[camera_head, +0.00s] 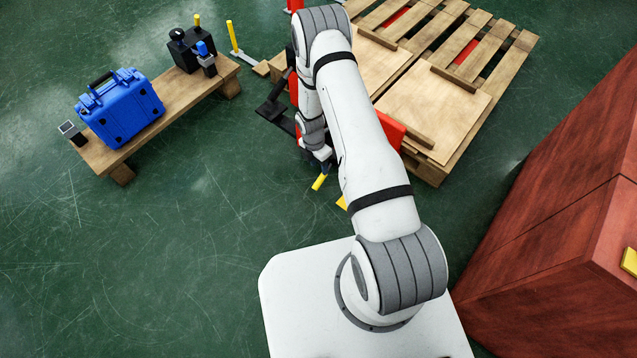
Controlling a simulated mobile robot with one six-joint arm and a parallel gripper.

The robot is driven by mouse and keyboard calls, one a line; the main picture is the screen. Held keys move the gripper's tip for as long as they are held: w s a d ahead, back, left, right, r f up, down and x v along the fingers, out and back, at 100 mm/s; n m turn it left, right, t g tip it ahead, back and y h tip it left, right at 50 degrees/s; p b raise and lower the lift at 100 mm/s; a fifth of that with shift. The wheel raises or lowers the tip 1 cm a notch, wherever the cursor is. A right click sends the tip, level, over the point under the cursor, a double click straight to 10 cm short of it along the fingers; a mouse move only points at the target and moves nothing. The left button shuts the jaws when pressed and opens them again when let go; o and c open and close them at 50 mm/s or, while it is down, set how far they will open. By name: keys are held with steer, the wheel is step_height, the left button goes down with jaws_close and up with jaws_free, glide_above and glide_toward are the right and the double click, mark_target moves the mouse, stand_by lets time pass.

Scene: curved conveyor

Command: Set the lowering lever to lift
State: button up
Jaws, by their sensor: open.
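A red and black pallet jack stands behind my arm, with its red body (392,128) at the near end of a wooden pallet. Black parts (273,105), possibly its handle, stick out to the left of my arm. I cannot make out the lowering lever or its setting; my arm covers much of that area. My gripper (330,192) points down beside the jack, left of my forearm. Its yellow tips look apart and empty, one partly hidden by the arm. I cannot tell how far it is from the lever.
The wooden pallet (437,112) lies at the top right. A wooden bench (185,92) at the left holds a blue case (120,107) and small dark devices (190,50). A large reddish-brown box (560,235) fills the right. Green floor (190,240) is clear at lower left.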

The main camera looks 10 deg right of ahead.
mark_target(319, 178)
steer(key=f, duration=0.2)
steer(key=s+f+b, duration=0.1)
steer(key=f, duration=0.2)
steer(key=f+b, duration=0.1)
steer(key=f, duration=0.2)
steer(key=shift+s+d+f, duration=0.2)
steer(key=shift+d, duration=0.1)
jaws_close()
steer(key=shift+a, duration=0.35)
steer(key=shift+d, duration=0.2)
steer(key=shift+a, duration=0.1)
